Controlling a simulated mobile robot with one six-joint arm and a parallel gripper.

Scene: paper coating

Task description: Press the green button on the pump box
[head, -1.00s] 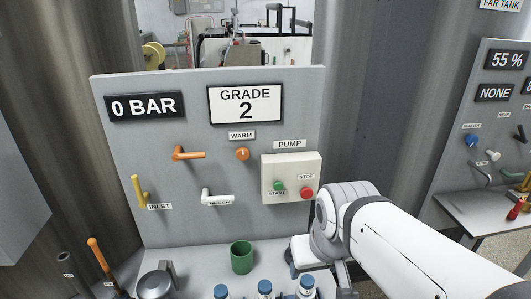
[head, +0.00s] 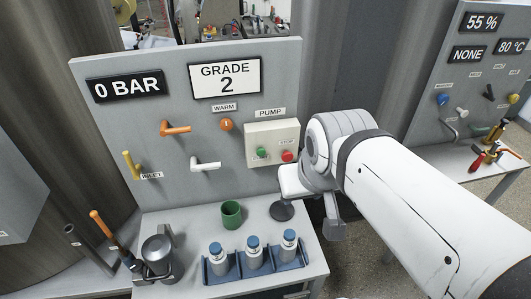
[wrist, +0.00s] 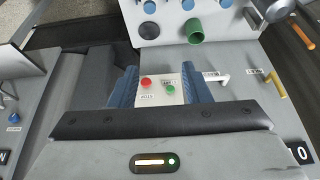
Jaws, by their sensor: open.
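The pump box (head: 272,133) is a cream box on the right of the grey panel. Its green start button (head: 262,152) sits left of the red stop button (head: 288,156) in the head view. In the wrist view, which sees the panel inverted, the green button (wrist: 171,89) is right of the red button (wrist: 146,83). My gripper (wrist: 159,70) is open and empty. Its two blue fingers frame the pump box, with both buttons between them in the picture. I cannot tell the distance to the box. In the head view my arm is beside the box, fingers hidden.
Orange (head: 176,128), white (head: 206,164) and yellow (head: 131,164) handles stick out of the panel (head: 220,115). On the shelf stand a green cup (head: 232,214), a black disc (head: 282,210), a metal pot (head: 157,256) and a blue rack (head: 255,271) of bottles.

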